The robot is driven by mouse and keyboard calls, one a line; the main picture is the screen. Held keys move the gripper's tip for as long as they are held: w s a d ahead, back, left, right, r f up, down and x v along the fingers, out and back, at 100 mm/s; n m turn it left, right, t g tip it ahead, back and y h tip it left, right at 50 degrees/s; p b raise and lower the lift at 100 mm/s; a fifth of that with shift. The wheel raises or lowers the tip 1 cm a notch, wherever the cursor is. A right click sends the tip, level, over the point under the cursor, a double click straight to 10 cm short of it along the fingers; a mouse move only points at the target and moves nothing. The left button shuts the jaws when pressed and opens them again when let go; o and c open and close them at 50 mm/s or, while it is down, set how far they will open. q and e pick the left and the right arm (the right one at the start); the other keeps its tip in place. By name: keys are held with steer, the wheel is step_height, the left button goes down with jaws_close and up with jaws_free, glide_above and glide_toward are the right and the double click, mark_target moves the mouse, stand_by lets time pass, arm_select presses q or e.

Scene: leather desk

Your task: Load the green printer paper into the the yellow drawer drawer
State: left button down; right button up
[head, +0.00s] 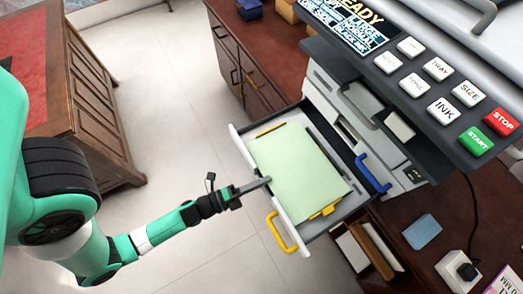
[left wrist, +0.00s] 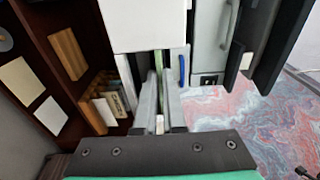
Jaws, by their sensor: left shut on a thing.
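The green printer paper (head: 295,170) is a flat pale-green stack over the open drawer, between yellow guides. The drawer (head: 244,150) is pulled out of the printer and has a yellow handle (head: 280,234) on its front. My left gripper (head: 262,184) reaches over the drawer's front wall and is shut on the near edge of the paper. In the left wrist view, a thin green strip of the paper (left wrist: 158,62) shows between the fingers (left wrist: 160,100). Whether the paper lies fully on the drawer floor is unclear. My right gripper is not in view.
The printer's button panel (head: 440,85) overhangs at the upper right. A blue handle (head: 373,174) stands right of the drawer. Dark wooden cabinets (head: 245,75) stand behind it. Open floor (head: 165,120) lies left of the drawer. A blue pad (head: 422,232) lies on the desk at lower right.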

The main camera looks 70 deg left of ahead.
arm_select(q)
steer(key=shift+f+b, duration=0.45)
steer(key=shift+f, duration=0.1)
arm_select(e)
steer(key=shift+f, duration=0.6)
arm_select(q)
steer(key=c, duration=1)
jaws_free()
steer(key=shift+r, duration=0.1)
steer(key=shift+o, duration=0.4)
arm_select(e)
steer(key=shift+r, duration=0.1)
arm_select(q)
steer(key=shift+f, duration=0.2)
